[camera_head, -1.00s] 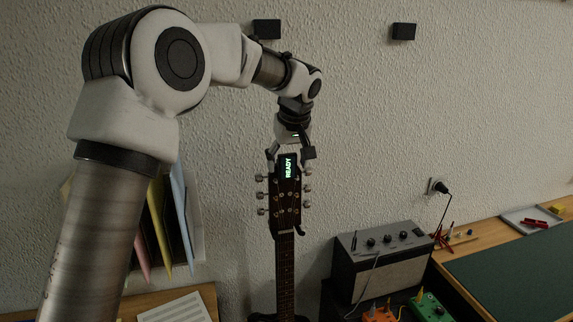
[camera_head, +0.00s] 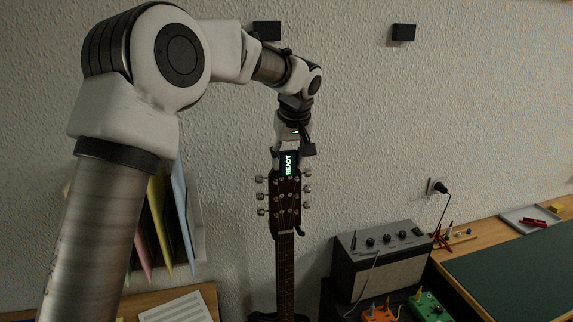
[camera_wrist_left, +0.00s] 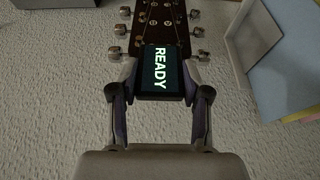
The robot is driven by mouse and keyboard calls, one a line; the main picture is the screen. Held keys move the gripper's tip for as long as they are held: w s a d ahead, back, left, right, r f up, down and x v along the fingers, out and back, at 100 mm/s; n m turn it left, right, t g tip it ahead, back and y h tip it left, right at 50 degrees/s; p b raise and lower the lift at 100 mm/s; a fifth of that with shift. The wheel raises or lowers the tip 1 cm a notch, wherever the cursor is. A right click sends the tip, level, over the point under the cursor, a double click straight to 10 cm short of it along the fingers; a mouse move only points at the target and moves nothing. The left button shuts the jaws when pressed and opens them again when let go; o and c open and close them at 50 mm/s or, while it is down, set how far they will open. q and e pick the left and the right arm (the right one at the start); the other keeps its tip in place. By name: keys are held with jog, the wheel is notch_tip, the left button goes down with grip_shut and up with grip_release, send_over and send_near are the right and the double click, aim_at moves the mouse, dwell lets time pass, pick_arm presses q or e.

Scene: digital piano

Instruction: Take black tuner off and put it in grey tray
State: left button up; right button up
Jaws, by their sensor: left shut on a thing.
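The black tuner (camera_head: 289,163) with a lit green READY display sits at the top of the guitar headstock (camera_head: 286,205). My left gripper (camera_head: 290,153) comes down from above and is shut on the tuner. In the left wrist view the tuner (camera_wrist_left: 160,75) lies between the two fingers (camera_wrist_left: 160,88), which touch its sides, and it still overlaps the headstock (camera_wrist_left: 160,20). The grey tray (camera_head: 512,222) is on the desk at the far right, with red and yellow items near or in it. My right gripper is not in view.
An amplifier (camera_head: 381,262) stands right of the guitar neck, with orange and green pedals (camera_head: 428,308) in front. A green mat (camera_head: 515,275) covers the desk at right. Coloured folders (camera_head: 165,225) hang on the left wall. Tuning pegs flank the headstock.

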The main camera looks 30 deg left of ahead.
pick_arm(q)
jog(key=shift+r+p, duration=1.25)
jog(key=shift+r, duration=0.15)
notch_tip(320, 180, up, 5)
jog(key=p, duration=0.4)
jog(key=shift+p, duration=0.3)
jog(key=shift+f, duration=0.1)
